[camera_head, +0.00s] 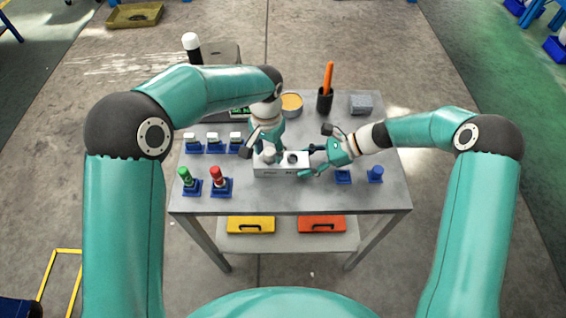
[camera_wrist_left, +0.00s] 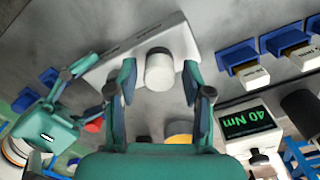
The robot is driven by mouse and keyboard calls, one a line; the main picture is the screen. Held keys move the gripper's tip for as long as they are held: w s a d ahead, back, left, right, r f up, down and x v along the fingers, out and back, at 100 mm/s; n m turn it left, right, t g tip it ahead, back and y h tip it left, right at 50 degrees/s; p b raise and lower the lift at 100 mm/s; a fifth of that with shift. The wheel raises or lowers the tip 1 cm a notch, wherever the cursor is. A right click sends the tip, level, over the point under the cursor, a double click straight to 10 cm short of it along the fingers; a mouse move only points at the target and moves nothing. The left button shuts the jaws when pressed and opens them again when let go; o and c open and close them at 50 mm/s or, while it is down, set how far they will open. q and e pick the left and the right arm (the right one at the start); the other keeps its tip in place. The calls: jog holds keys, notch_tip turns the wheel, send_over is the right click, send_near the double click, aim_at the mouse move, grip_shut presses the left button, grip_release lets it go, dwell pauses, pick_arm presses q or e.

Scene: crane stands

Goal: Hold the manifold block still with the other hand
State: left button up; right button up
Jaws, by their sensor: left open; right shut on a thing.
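The manifold block (camera_head: 272,171), a pale grey bar, lies on the grey table; it also shows in the left wrist view (camera_wrist_left: 112,64). A pale round cylinder (camera_wrist_left: 159,70) stands at the block in the left wrist view. My left gripper (camera_wrist_left: 158,84) is open, with one finger on each side of this cylinder; a narrow gap shows beside it. In the head view my left gripper (camera_head: 267,154) comes down over the block's left part. My right gripper (camera_head: 309,161) is shut on the block's right end. A dark round opening (camera_head: 292,158) shows beside it.
White-topped parts in blue stands (camera_head: 213,142) are at the left, with green-topped (camera_head: 185,175) and red-topped (camera_head: 217,177) ones in front. Blue stands (camera_head: 343,178) are at the front right. A black cup (camera_head: 325,101), yellow tin (camera_head: 291,103) and grey box (camera_head: 361,103) are behind.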

pick_arm(q)
jog(key=c, duration=0.9)
grip_shut()
jog(key=shift+r, duration=0.1)
jog(key=n, duration=0.5)
jog(key=shift+r, duration=0.1)
jog(key=shift+n, duration=0.8)
jog(key=n, duration=0.3)
jog(key=shift+w+n, duration=0.1)
jog(key=shift+n, duration=0.3)
